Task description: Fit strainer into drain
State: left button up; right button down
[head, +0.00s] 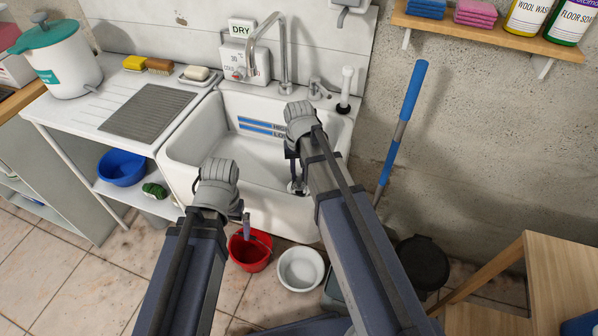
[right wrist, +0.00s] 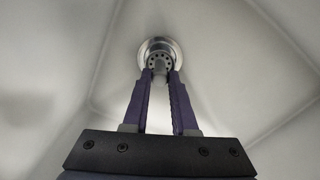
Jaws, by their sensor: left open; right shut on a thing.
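The strainer (right wrist: 160,56) is a small grey piece with a ring of dark holes and a knob, seen in the right wrist view. My right gripper (right wrist: 160,74) is shut on its knob, down inside the white sink (head: 184,142). The drain (right wrist: 149,44) is a shiny metal ring on the sink floor, showing around and behind the strainer. The strainer lines up with the ring in this view; I cannot tell whether it is seated or just above. My left gripper (head: 246,219) is open and empty in front of the sink, above the red bucket.
A tap (head: 282,60) arches over the sink's back. Below the sink front stand a red bucket (head: 250,254) and a white basin (head: 301,269). A blue-handled pole (head: 405,105) leans at the right. A ridged drainboard (head: 148,114) lies left.

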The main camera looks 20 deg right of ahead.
jog(key=shift+f+b, duration=1.4)
jog(key=shift+f, duration=0.05)
jog(key=shift+c, duration=0.7)
grip_release()
jog(key=shift+r, duration=0.15)
notch_tip(320, 180, up, 5)
jog(key=p, duration=0.5)
